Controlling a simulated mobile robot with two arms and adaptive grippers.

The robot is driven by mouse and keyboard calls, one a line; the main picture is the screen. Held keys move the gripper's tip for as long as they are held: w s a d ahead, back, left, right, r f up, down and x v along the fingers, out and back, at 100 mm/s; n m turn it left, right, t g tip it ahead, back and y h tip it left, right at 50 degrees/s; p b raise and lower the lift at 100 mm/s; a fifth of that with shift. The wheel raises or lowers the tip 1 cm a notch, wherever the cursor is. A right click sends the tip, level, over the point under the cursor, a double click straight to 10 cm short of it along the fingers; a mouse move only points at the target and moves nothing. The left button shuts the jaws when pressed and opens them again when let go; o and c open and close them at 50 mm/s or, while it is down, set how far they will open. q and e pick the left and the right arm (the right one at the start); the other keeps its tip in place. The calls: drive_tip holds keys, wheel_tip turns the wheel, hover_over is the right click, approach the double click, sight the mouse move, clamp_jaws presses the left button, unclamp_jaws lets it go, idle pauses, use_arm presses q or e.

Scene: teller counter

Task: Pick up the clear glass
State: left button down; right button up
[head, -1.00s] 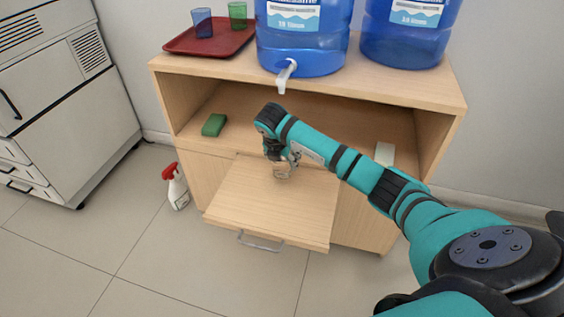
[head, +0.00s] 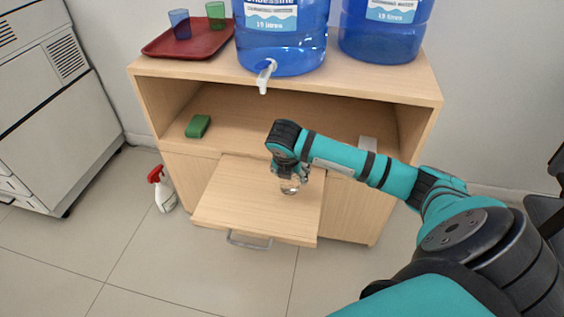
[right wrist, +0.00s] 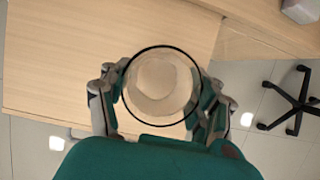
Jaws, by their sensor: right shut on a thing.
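The clear glass (head: 290,186) is at my right gripper (head: 289,174), over the pull-out wooden board (head: 232,200) of the cabinet. In the right wrist view I look down on the round rim of the glass (right wrist: 160,86), with a finger of my right gripper (right wrist: 159,102) on each side. The gripper is shut on the glass. I cannot tell for sure whether its base is clear of the board. My left gripper is not in view.
A red tray (head: 160,48) with a blue glass (head: 180,24) and a green glass (head: 215,15) stands on the cabinet top beside a large blue water bottle (head: 282,50). A green sponge (head: 198,126) lies on the shelf. A spray bottle (head: 162,190) stands on the floor.

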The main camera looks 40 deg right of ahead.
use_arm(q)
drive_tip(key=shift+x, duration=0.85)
use_arm(e)
drive_tip(key=shift+s+d+r, duration=0.1)
drive_tip(key=shift+s+r, duration=0.05)
drive_tip(key=shift+s, duration=1.3)
drive_tip(key=shift+s+d+r, duration=0.1)
drive_tip(key=shift+s+r, duration=0.05)
drive_tip(key=shift+s, duration=1.25)
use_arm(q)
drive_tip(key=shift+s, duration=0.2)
